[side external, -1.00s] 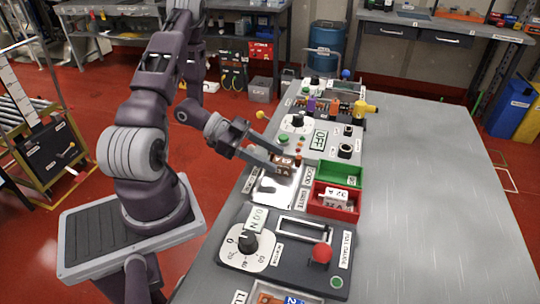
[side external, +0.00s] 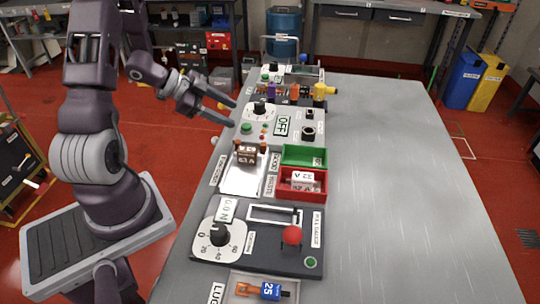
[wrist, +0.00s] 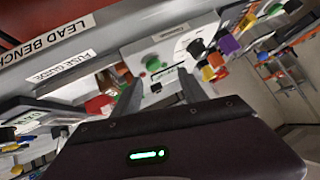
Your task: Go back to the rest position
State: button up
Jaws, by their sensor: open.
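My gripper (side external: 231,114) is open and empty, with its two fingers apart in the air by the left edge of the bench, level with the dial panel. In the wrist view the gripper (wrist: 160,95) is partly hidden behind its own dark housing, and the view is tilted. A brown fuse-like block (side external: 247,154) marked 63 A stands on the silver plate (side external: 243,182), apart from my gripper.
A gauge panel (side external: 262,212) with a red knob (side external: 292,235) is in front. The right side of the bench (side external: 390,190) is clear.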

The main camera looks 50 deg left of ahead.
jog(key=w+r+n+y, duration=0.1)
jog(key=w+r+y, duration=0.2)
jog(key=r, duration=0.3)
jog(key=w+r+n+y, duration=0.2)
jog(key=r+y, duration=0.2)
jog(key=r, duration=0.1)
notch_tip(320, 180, up, 6)
jog(key=s+d+f+n+y, duration=0.1)
jog(key=s+d+n+y, duration=0.1)
jog(key=s+d+r+n+g+h, duration=0.2)
jog(key=s+d+h, duration=0.3)
jog(key=s+d, duration=1.4)
jog(key=shift+s+d+n+g, duration=0.4)
jog(key=shift+s+n+g, duration=0.15)
jog(key=shift+n+g, duration=0.35)
